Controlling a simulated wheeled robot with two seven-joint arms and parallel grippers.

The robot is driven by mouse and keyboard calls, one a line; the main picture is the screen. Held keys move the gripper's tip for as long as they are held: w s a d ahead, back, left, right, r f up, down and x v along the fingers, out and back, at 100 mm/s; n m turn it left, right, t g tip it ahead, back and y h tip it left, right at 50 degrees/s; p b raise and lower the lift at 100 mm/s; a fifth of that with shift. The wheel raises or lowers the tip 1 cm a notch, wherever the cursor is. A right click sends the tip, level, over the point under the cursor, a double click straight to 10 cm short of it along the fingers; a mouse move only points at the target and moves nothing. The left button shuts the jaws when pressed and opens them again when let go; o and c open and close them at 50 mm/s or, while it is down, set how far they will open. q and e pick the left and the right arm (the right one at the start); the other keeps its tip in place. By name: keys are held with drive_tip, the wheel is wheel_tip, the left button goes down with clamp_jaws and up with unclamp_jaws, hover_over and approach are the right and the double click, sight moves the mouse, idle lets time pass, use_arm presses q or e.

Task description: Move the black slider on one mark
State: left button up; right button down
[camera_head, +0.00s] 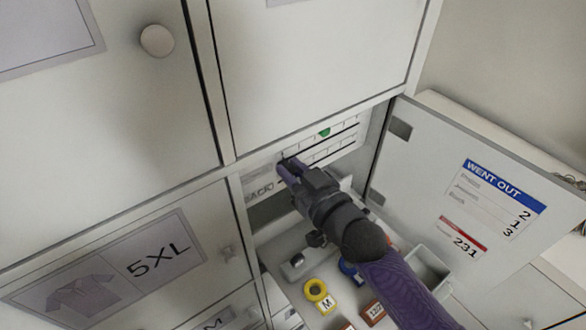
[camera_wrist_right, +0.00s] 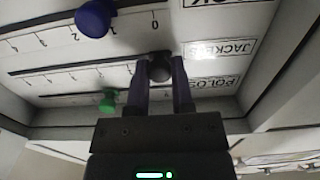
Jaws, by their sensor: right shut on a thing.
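The black slider (camera_wrist_right: 160,67) is a dark round knob on the middle scale, in line with the JACKETS label (camera_wrist_right: 222,50) in the right wrist view. My right gripper (camera_wrist_right: 160,75) is shut on it, one finger on each side. The knob is near the label end of its slot; the mark under it is hidden by knob and fingers. In the head view my right gripper (camera_head: 287,168) reaches the white scale board (camera_head: 345,144) inside the open cabinet, and its fingers hide the slider. My left gripper is not in view.
A blue slider (camera_wrist_right: 94,18) and a green slider (camera_wrist_right: 108,100) sit on the neighbouring scales. The open door (camera_head: 420,165) with a WENT OUT sheet (camera_head: 489,190) stands right. Below the arm are a yellow ring (camera_head: 316,290), small tags and a grey bin (camera_head: 428,268).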

drive_tip(key=shift+w+d+f+b, duration=0.1)
drive_tip(key=shift+w+d+b, duration=0.35)
drive_tip(key=shift+d, duration=0.15)
drive_tip(key=shift+w+d+f+b, duration=0.1)
drive_tip(key=shift+w+d+b, duration=0.25)
drive_tip(key=shift+d+b, duration=0.15)
drive_tip(key=shift+w+d+r, duration=0.15)
drive_tip(key=shift+w+d, duration=0.15)
drive_tip(key=shift+d, duration=0.1)
drive_tip(key=shift+a, duration=0.1)
drive_tip(key=shift+c, duration=2.4)
unclamp_jaws()
drive_tip(key=b, duration=0.1)
approach(299, 152)
drive_tip(key=v, duration=0.3)
drive_tip(key=shift+s, duration=0.15)
